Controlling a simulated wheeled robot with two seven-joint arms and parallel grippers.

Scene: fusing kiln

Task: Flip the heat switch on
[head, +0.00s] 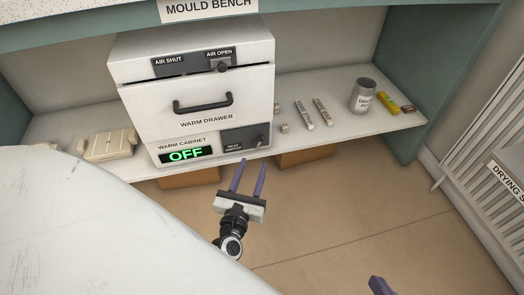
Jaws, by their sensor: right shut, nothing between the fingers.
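The heat switch (261,140) is a small lever on a dark panel (236,137) at the lower right of the white warm cabinet (195,110). The panel's small label is hard to read. The green display (186,154) beside it reads OFF. My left gripper (250,172) is just below and in front of the panel, its two purple fingers apart and pointing toward the cabinet, with nothing between them. It appears not to touch the switch. My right gripper (382,286) shows only as a shut purple fingertip at the bottom edge, far from the cabinet.
The drawer handle (203,104) and an air slider (221,66) sit above the panel. To the right on the shelf (345,129) are small blocks, a grey pot (362,95) and a yellow item (388,99). A pale rounded surface (90,230) fills the lower left. The floor right of my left gripper is clear.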

